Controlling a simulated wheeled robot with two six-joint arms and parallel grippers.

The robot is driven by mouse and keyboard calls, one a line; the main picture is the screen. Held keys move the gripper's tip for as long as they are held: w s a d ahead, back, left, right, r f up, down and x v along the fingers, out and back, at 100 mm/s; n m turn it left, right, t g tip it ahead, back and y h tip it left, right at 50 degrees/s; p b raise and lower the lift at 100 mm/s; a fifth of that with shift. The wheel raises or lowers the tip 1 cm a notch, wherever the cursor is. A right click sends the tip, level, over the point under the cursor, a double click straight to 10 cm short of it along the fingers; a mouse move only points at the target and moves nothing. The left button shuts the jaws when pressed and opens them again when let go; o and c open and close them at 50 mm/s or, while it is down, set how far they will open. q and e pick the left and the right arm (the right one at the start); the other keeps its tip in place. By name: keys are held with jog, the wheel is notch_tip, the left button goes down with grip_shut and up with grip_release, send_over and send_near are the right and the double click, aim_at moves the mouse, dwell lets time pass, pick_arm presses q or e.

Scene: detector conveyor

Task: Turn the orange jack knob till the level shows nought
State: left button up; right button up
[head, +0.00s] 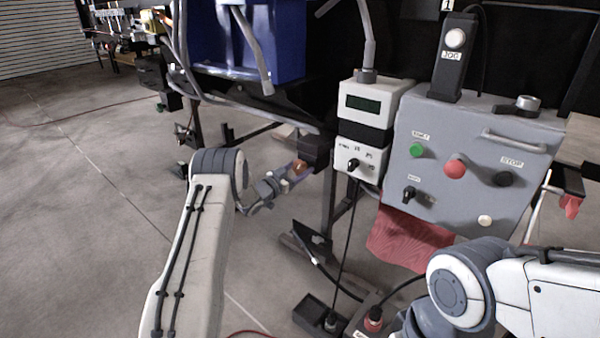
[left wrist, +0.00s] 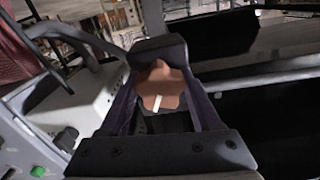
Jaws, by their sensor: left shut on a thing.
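The orange jack knob (head: 299,167) is beside the dark frame below the blue bin in the head view. In the left wrist view the knob (left wrist: 160,88) is a lobed orange-brown shape with a pale mark on its face. My left gripper (head: 297,170) is shut on it, with one finger on each side (left wrist: 158,95). The level box (head: 363,104) has a small dark green display (head: 363,103); its reading is too small to tell. My right arm shows at lower right, but its gripper is not visible.
The grey control panel (head: 470,150) with green, red and black buttons stands right of the level box. A red cloth (head: 408,238) hangs below it. A blue bin (head: 280,40) is above the knob. Cables and dark boxes (head: 318,314) lie on the floor below. The floor at left is clear.

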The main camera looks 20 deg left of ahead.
pick_arm(q)
jog(key=m+b, duration=0.3)
jog(key=m, duration=0.2)
jog(key=shift+f+m, duration=0.15)
jog(key=shift+m, duration=0.25)
jog(key=m+b, duration=0.3)
jog(key=m, duration=0.1)
jog(key=shift+a+b, duration=0.1)
jog(key=shift+b, duration=0.2)
jog(key=m+b, duration=1.2)
jog(key=b, duration=0.1)
jog(key=shift+m+b, duration=0.3)
jog(key=shift+m, duration=0.1)
jog(key=shift+m+b, duration=1.3)
jog(key=shift+b, duration=0.05)
jog(key=shift+r, duration=0.2)
jog(key=o, duration=1.4)
jog(key=shift+c, duration=0.2)
jog(key=shift+r, duration=0.1)
